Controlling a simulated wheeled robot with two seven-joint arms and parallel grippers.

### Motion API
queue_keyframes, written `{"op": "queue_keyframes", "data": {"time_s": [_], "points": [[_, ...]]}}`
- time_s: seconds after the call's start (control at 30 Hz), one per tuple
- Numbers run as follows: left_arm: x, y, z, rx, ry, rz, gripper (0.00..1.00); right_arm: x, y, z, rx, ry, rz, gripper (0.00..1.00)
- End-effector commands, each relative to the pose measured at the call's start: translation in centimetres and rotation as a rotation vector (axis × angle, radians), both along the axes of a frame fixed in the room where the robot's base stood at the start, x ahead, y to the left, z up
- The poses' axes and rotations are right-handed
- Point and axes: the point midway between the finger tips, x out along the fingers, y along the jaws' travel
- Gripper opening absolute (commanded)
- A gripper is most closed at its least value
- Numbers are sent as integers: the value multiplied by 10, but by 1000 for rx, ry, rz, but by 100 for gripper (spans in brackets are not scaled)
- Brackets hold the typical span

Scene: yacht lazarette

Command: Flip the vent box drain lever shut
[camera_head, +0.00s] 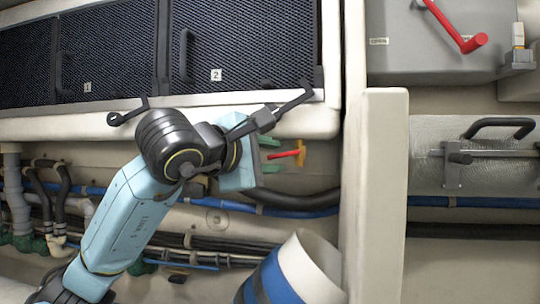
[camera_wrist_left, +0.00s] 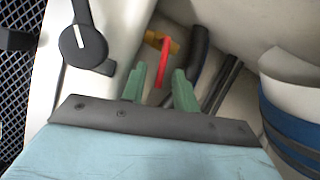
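A small red lever (camera_head: 286,155) on a yellow valve body (camera_head: 301,152) sits under the louvred vent box (camera_head: 245,45). The lever points left, toward my left gripper. My left gripper (camera_head: 271,154) has green fingers, one above and one below the lever's end. In the left wrist view the red lever (camera_wrist_left: 164,66) lies between the two open fingertips (camera_wrist_left: 160,73), with a gap visible on both sides. The yellow body (camera_wrist_left: 161,41) is just beyond the fingertips. I cannot tell whether a finger touches the lever. My right gripper is not in view.
Black latches (camera_head: 295,101) (camera_head: 128,112) stick out along the vent box's lower edge. A blue-and-white cylinder (camera_head: 290,272) stands below. Hoses (camera_head: 310,202) run behind. A cream post (camera_head: 380,190) is at right. A grey box (camera_head: 435,45) carries another red lever (camera_head: 460,34) and an OPEN label.

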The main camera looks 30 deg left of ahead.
Motion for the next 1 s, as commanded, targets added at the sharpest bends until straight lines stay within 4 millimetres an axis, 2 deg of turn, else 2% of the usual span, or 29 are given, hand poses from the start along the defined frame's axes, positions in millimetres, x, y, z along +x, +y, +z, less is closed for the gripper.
{"op": "queue_keyframes", "data": {"time_s": [0.23,0.47,0.5,0.67,0.83,1.0], "points": [[1,0,0,0,0,0,30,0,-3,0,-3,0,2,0],[1,0,0,0,0,0,1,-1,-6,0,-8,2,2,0],[1,0,0,0,0,0,0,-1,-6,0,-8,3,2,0],[1,0,1,5,1,0,0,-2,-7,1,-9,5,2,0],[0,0,10,100,25,2,0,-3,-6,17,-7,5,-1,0],[1,0,12,191,49,1,0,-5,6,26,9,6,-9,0]]}}
